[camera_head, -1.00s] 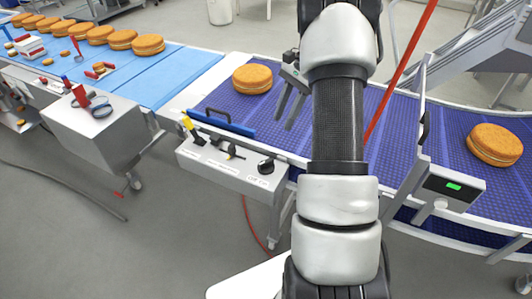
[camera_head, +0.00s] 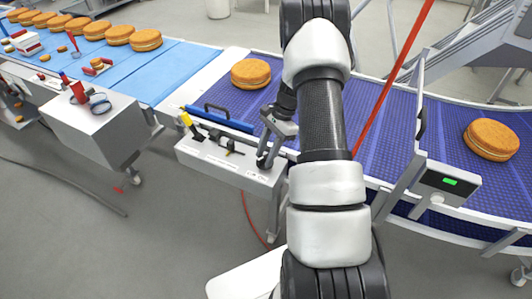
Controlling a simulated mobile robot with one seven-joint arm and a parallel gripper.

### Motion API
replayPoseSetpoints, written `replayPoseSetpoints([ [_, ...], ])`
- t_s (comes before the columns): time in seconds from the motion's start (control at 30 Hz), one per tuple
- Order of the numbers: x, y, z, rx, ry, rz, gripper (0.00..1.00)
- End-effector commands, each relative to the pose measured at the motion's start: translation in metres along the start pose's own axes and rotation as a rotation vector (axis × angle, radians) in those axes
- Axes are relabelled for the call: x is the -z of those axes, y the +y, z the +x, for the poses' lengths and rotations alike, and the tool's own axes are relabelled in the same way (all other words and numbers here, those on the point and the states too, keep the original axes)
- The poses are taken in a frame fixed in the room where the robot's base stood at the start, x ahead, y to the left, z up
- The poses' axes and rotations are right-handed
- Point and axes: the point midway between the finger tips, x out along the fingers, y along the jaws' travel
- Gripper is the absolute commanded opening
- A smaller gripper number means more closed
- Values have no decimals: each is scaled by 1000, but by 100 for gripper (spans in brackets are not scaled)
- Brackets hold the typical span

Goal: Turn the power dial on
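A white control box (camera_head: 228,172) hangs on the front side of the blue conveyor, with small labels that I cannot read. A black round dial at its right end is now mostly hidden behind my gripper (camera_head: 265,158). My gripper points down with its fingertips at that dial. I cannot tell whether the fingers touch it or how far apart they are. Which way the dial points cannot be seen.
A blue bar with a black handle (camera_head: 217,118) stands just behind the box. A filled round (camera_head: 250,73) lies on the purple belt (camera_head: 390,120) behind it, another (camera_head: 490,140) at right. A grey unit with a green display (camera_head: 447,182) stands right of my arm. A red pole (camera_head: 397,75) rises behind.

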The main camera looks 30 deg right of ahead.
Motion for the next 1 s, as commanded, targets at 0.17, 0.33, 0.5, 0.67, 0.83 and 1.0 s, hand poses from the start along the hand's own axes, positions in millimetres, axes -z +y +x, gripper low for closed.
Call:
replayPoseSetpoints([
  [0.17,0,0,0,0,0,0,33],
  [0.33,0,0,0,0,0,0,11],
  [0.5,0,0,0,0,0,-1,0],
  [0.67,0,0,0,-5,0,-12,0],
  [0.83,1,-1,1,-26,1,-64,0],
  [1.0,1,-2,2,-67,1,-165,0],
])
